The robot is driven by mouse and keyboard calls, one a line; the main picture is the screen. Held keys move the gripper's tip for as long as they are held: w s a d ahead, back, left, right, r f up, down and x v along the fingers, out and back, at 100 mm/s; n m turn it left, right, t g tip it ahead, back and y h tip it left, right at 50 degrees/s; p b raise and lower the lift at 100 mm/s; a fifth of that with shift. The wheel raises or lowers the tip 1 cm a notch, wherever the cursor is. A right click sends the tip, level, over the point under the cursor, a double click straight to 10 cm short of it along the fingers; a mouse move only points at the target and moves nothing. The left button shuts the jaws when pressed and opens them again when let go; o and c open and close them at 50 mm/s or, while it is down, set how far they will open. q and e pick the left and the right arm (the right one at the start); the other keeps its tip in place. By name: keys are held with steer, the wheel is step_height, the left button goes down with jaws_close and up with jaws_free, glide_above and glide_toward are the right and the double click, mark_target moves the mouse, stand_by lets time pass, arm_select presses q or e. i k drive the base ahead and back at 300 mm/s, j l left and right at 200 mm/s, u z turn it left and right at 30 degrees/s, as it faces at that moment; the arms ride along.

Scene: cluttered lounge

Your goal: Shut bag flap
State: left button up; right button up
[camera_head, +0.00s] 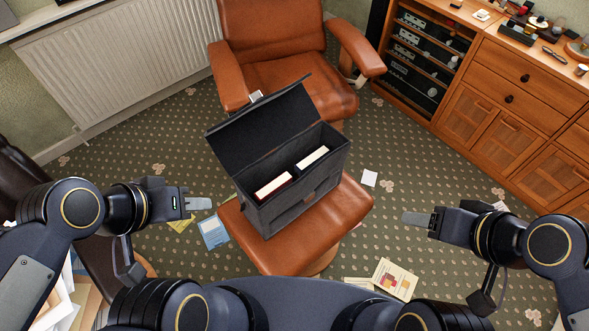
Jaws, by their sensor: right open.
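A dark grey bag (301,198) stands upright on a brown leather footstool (347,211). Its flap (263,130) is open, raised and tilted back toward the upper left. Books with pale page edges (273,186) stand inside the open bag. My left gripper (200,203) is left of the bag, apart from it, and its fingers overlap from this angle, so I cannot tell if it is open. My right gripper (416,219) is open and empty to the right of the footstool, clear of the bag.
A brown leather armchair (275,73) stands right behind the bag. A wooden cabinet (515,95) is at the right and a white radiator (122,65) at the back left. Papers (394,279) and a blue folder (213,232) lie on the patterned carpet.

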mark_target(255, 130)
steer(key=j+z, duration=0.3)
steer(key=z, duration=0.15)
steer(key=j+z, duration=0.7)
steer(key=z, duration=0.2)
